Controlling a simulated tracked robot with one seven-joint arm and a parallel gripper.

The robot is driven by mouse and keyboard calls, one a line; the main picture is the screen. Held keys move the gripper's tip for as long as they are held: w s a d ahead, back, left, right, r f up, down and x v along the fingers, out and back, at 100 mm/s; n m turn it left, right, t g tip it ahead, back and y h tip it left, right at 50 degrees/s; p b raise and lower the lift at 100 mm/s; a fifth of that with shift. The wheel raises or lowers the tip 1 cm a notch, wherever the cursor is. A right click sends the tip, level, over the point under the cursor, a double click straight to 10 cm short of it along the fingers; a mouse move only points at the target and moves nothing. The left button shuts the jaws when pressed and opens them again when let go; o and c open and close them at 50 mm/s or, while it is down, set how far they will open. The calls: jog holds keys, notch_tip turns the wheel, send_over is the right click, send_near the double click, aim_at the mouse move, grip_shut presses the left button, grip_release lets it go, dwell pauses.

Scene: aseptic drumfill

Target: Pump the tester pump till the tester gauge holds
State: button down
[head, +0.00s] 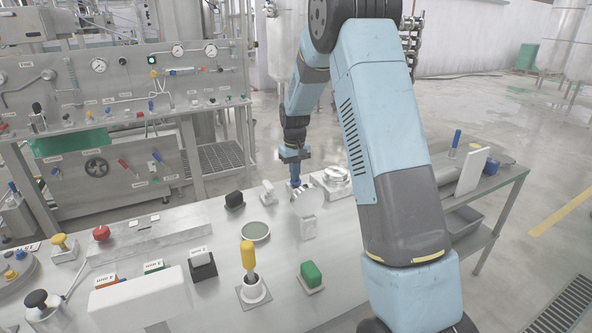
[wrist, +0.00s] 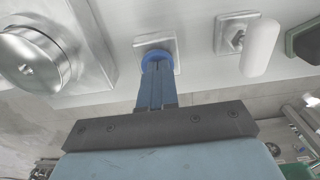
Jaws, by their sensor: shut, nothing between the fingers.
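My gripper (head: 295,181) points down at the back of the bench, its blue fingers shut with nothing between them. In the wrist view the fingertips (wrist: 155,62) are over a round blue knob (wrist: 153,55) on a square metal plate, which looks like the tester pump. The fingertips seem to touch the knob or hover just above it; I cannot tell which. The fingers hide much of the knob. A pale round dial on a grey block (head: 307,207), likely the tester gauge, stands just in front of the gripper in the head view. Its needle is too small to read.
A metal cylinder (wrist: 30,60) and a white-handled lever (wrist: 260,46) flank the knob. A yellow-handled lever (head: 248,257), green block (head: 311,274) and shallow round dish (head: 255,232) stand nearer. A panel with gauges (head: 160,70) is behind left.

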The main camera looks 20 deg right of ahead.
jog(key=shift+s+f, duration=0.1)
jog(key=shift+f, duration=0.1)
notch_tip(320, 180, up, 14)
dwell(0.7)
jog(key=shift+r, duration=0.1)
dwell(0.5)
notch_tip(320, 180, up, 2)
jog(key=shift+d, duration=0.1)
notch_tip(320, 180, down, 14)
dwell(0.8)
